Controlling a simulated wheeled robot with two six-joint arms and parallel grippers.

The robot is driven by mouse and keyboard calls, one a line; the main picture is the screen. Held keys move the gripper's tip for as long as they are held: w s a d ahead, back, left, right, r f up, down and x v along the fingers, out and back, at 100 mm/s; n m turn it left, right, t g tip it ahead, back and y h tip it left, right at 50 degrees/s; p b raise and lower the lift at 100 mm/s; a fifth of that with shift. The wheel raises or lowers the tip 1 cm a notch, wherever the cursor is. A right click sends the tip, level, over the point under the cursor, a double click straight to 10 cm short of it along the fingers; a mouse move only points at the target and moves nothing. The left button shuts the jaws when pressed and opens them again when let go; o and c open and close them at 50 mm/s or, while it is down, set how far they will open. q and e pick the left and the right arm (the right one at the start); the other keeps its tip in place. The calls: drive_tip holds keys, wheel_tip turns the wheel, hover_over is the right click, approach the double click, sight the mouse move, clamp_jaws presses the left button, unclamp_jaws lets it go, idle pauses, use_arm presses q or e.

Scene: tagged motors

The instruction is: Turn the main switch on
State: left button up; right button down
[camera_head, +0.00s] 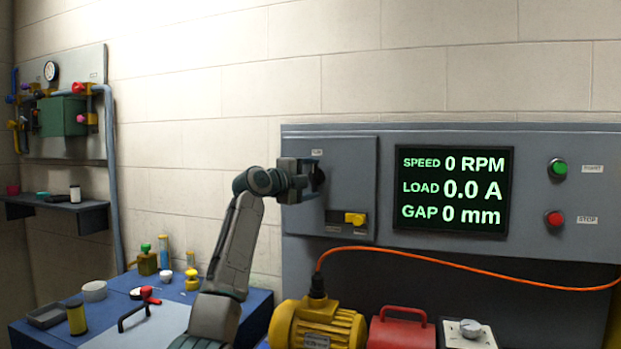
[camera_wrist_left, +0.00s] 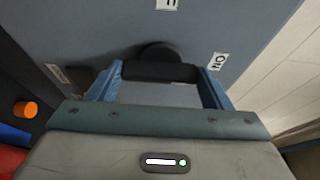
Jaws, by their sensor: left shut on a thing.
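The main switch shows as a dark rotary handle (camera_head: 319,176) on the small grey panel at the left of the cabinet; my gripper hides part of it. In the left wrist view its black bar (camera_wrist_left: 160,72) lies across between my two fingers, with a round dark hub behind it. My left gripper (camera_head: 308,181) is at the panel and shut on this handle; its blue fingers (camera_wrist_left: 160,76) touch the bar's two ends. An "ON" label (camera_wrist_left: 218,61) is close to the right finger. The right gripper is not in view.
A yellow latch (camera_head: 355,219) is below the switch. The display (camera_head: 453,190) reads 0 RPM, 0.0 A, 0 mm. Green (camera_head: 558,169) and red (camera_head: 554,219) buttons are at the right. A yellow motor (camera_head: 317,325) and orange cable (camera_head: 450,266) are below.

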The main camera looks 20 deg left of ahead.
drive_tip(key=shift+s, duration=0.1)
use_arm(q)
drive_tip(key=o, duration=1)
drive_tip(key=shift+s+a+f, duration=0.1)
drive_tip(key=shift+s, duration=0.1)
drive_tip(key=shift+b+v, duration=1.75)
drive_tip(key=shift+v, duration=3.4)
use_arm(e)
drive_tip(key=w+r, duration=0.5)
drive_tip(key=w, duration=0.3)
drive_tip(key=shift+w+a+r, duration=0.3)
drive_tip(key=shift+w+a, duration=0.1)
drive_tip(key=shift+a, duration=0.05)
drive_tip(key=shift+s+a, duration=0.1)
